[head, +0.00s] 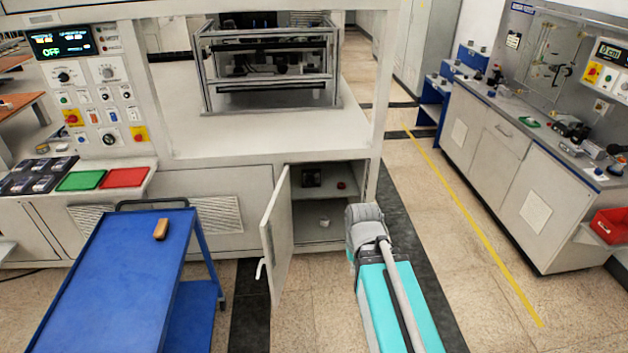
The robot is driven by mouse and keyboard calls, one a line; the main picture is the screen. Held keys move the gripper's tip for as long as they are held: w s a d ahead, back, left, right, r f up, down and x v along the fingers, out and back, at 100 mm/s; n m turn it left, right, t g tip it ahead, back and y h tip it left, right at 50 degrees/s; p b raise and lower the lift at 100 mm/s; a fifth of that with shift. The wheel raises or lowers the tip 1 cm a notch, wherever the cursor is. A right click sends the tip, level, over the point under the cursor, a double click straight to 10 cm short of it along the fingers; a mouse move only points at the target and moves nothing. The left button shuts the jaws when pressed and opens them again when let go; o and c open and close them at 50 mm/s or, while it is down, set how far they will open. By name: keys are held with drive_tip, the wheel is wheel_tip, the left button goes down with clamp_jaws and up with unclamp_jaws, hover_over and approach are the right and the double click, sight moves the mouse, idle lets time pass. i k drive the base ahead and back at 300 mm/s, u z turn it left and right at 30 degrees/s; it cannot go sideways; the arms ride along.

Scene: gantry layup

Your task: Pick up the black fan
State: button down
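A small black square object, which looks like the black fan (311,177), stands on the upper shelf of the open cabinet (328,194) under the machine bench. It is at the left of that shelf, near the back. My grey and teal arm reaches forward from the bottom of the head view and ends just right of the cabinet opening. My gripper's fingers do not show; only arm links are visible. Nothing is seen touching the fan.
The cabinet door (278,232) stands open at the left. A small red item (341,185) shares the upper shelf, and a whitish item (324,221) sits below. A blue cart (115,285) carrying a brown block (161,229) stands left. Open floor lies right.

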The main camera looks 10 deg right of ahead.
sight(311, 178)
drive_tip(key=u, duration=0.1)
drive_tip(key=i, duration=1)
drive_tip(key=z, duration=0.1)
